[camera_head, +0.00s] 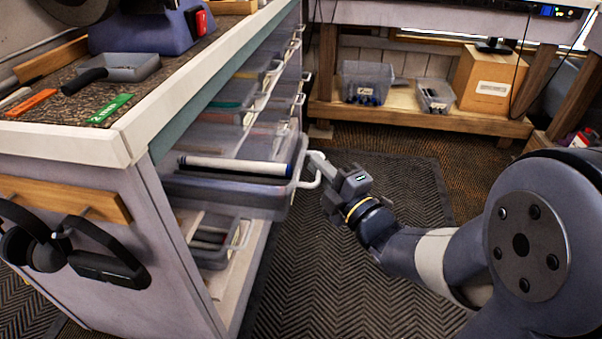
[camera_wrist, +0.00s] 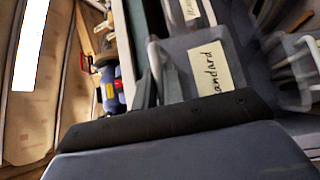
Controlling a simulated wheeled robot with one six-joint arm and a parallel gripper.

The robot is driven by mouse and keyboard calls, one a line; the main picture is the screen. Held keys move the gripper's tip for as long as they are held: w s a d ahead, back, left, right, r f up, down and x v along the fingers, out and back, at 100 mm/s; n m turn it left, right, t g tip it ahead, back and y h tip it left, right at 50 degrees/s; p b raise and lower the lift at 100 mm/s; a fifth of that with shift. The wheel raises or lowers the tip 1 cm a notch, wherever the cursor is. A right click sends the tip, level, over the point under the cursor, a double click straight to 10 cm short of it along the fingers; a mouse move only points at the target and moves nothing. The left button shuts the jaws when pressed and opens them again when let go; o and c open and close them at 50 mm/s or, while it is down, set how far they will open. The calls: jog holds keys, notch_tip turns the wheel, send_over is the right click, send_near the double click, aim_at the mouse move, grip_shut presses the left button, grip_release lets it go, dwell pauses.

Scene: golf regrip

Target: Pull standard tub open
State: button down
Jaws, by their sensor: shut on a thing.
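The standard tub (camera_head: 225,192) is a translucent grey drawer-like tub in the cabinet side, standing out past the tubs around it. Several grips or rods, one white and one black, lie in it. Its pale loop handle (camera_head: 312,168) is at its front. My gripper (camera_head: 322,174) is shut on this handle, reaching in from the right. In the wrist view, a cream label reading "andard" (camera_wrist: 210,68) shows on the tub front, its first letters hidden. The dark edge of my gripper (camera_wrist: 175,120) fills the lower part and hides the handle contact.
Other tubs (camera_head: 232,90) with pale handles sit above, and one tub (camera_head: 215,240) sits below. A workbench top (camera_head: 60,115) is at left, with headphones (camera_head: 75,245) hanging on its end. The mat floor (camera_head: 320,270) in front is clear. A low shelf (camera_head: 420,120) stands behind.

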jog(key=shift+s+d, duration=0.1)
jog(key=shift+d, duration=1.35)
jog(key=c, duration=1.5)
grip_release()
jog(key=v, duration=1)
jog(key=shift+s+d+p, duration=0.2)
jog(key=shift+s+p, duration=0.1)
jog(key=shift+p, duration=0.05)
jog(key=shift+b+x, duration=0.55)
jog(key=shift+x, duration=4.9)
